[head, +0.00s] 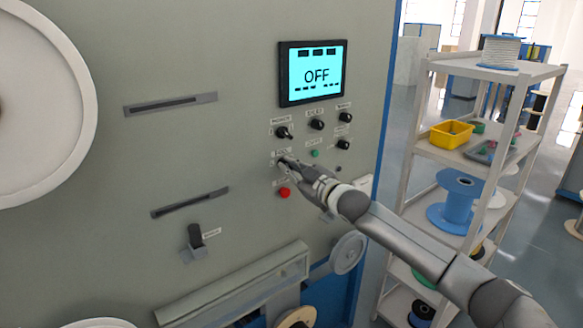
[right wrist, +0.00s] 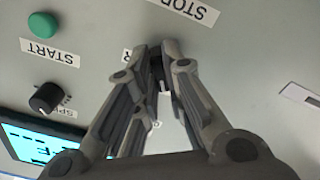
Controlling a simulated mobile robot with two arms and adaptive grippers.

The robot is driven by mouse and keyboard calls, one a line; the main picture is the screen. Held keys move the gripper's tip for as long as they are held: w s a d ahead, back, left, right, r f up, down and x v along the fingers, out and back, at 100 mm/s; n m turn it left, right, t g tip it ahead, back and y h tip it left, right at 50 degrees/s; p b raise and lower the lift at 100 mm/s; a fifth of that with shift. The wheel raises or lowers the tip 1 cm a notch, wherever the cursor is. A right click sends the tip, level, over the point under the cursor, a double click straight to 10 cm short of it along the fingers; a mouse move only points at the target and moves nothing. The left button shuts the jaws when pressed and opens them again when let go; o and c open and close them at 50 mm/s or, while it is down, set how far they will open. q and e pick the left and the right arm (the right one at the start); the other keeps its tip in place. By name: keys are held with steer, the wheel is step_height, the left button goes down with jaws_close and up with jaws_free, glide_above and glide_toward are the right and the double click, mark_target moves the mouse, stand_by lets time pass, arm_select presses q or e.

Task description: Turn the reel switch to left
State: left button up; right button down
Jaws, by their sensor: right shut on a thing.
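The reel switch is a small dark knob on the grey machine panel. In the head view it is mostly hidden by my right gripper (head: 290,163), beneath a small label (head: 281,153). In the right wrist view the switch (right wrist: 159,72) shows as a dark piece between the fingertips of the gripper (right wrist: 162,52). My right gripper is shut on it, reaching in from the lower right. The fingers hide most of the knob, so which way it points cannot be told. My left gripper is not in view.
A screen (head: 316,75) reading OFF sits above several black knobs. A red button (head: 285,193) is just below my gripper, and a green button (head: 315,153) is to its right. A shelf rack (head: 491,67) with spools and bins stands at the right.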

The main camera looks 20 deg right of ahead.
steer(key=shift+n+p, duration=0.3)
steer(key=shift+n, duration=0.8)
steer(key=shift+f, duration=0.1)
steer(key=c, duration=1.5)
jaws_free()
steer(key=shift+s, duration=0.1)
steer(key=v, duration=1.2)
